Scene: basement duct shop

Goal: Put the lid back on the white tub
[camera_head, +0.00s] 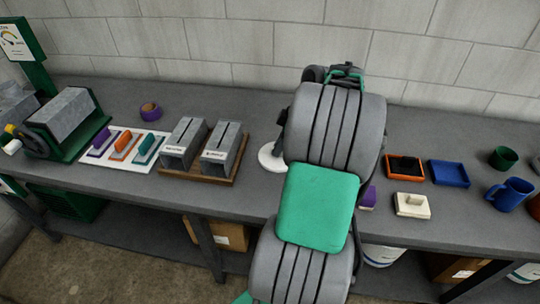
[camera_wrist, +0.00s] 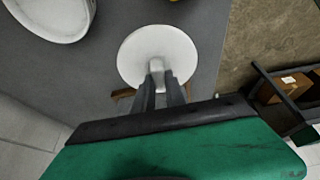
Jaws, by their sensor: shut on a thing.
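My gripper (camera_wrist: 158,92) is shut on the knob of the round white lid (camera_wrist: 135,58) in the wrist view. The lid is held near the bench's front edge; whether it touches anything below is unclear. In the head view, a white round edge (camera_head: 268,158) shows just left of my arm and looks like the lid. The white tub (camera_wrist: 62,34) is at the upper left of the wrist view, apart from the lid and cut off by the frame. In the head view I cannot make out the tub; my arm hides much of that area, and my gripper too.
Left of my arm, two grey blocks (camera_head: 185,142) stand on a wooden base beside a white board (camera_head: 104,154) of coloured pieces. To the right are an orange-rimmed tray (camera_head: 404,178), a blue tray (camera_head: 449,184), a cream block (camera_head: 412,213) and a blue mug (camera_head: 508,195).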

